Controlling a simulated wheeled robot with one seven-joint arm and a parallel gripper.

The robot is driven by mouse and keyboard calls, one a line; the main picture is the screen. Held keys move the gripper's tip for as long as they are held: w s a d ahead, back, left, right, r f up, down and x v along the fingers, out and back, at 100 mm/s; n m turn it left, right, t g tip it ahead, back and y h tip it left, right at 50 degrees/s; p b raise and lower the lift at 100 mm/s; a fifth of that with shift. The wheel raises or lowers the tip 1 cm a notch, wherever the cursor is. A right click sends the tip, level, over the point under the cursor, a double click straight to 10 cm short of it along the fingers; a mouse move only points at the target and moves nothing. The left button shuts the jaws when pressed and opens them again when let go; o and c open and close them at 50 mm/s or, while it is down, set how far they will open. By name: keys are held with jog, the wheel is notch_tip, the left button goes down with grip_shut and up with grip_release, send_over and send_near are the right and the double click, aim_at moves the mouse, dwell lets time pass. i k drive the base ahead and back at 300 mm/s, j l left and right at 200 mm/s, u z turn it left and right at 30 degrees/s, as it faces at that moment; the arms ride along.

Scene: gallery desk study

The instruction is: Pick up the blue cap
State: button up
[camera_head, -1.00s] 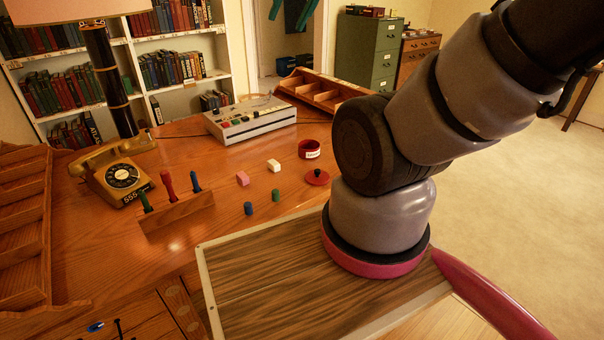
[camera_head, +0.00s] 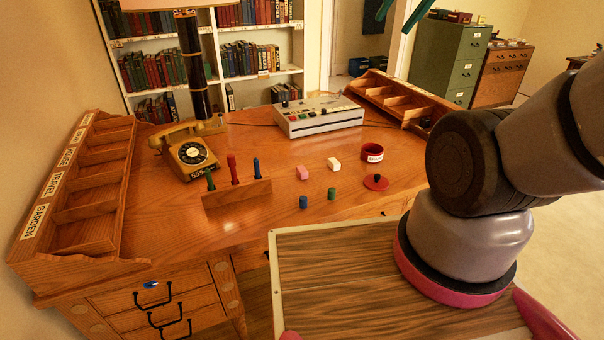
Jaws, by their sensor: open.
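The blue cap (camera_head: 303,202) is a small blue cylinder standing on the wooden desk, in front of a pink block (camera_head: 303,172) and left of a similar green cap (camera_head: 331,193). Nothing touches it. To its left a wooden stand (camera_head: 237,193) holds a green, a red and a blue upright pen-like piece; the blue one (camera_head: 256,167) is nearest the cap.
A white block (camera_head: 334,164), a red pot (camera_head: 372,153) and a red lid with a black knob (camera_head: 376,182) lie right of the cap. A telephone (camera_head: 190,154) and a button console (camera_head: 318,116) stand behind. Desk (camera_head: 270,230) around the cap is clear.

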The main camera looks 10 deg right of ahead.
aim_at(303, 199)
jog(key=i+j+u, duration=0.1)
jog(key=u, duration=0.15)
jog(key=i+u, duration=0.25)
jog(key=k+l, duration=0.35)
jog(key=i+j, duration=0.45)
jog(key=k+l+u, duration=0.35)
jog(key=k+u, duration=0.2)
jog(key=k, duration=0.2)
